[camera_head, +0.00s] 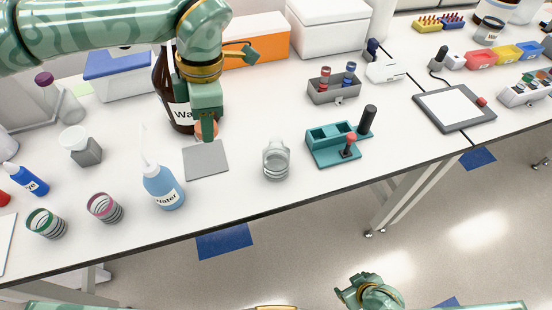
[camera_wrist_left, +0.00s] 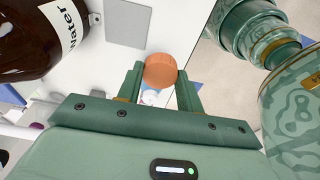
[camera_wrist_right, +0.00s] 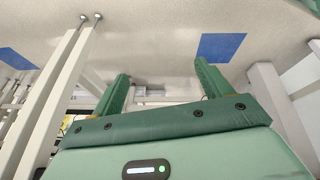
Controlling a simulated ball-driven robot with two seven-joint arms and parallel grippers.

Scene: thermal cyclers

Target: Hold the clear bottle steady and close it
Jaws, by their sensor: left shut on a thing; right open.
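The clear bottle (camera_head: 276,162) stands upright on the bench, right of the grey square pad. Its top shows no cap. My left gripper (camera_head: 207,130) is shut on an orange cap (camera_wrist_left: 160,70), held between its fingertips above the bench, left of the clear bottle and behind the grey pad. The cap also shows in the head view (camera_head: 212,128), partly hidden by the fingers. My right gripper (camera_wrist_right: 162,86) is open and empty, low in front of the bench and facing the floor and table legs. Part of it shows at the bottom of the head view (camera_head: 368,292).
A brown water bottle (camera_head: 163,85) stands close to my left gripper. A blue wash bottle (camera_head: 163,190) stands left of the grey pad (camera_head: 206,160). A teal holder (camera_head: 338,147) stands right of the clear bottle. The bench in front of the clear bottle is free.

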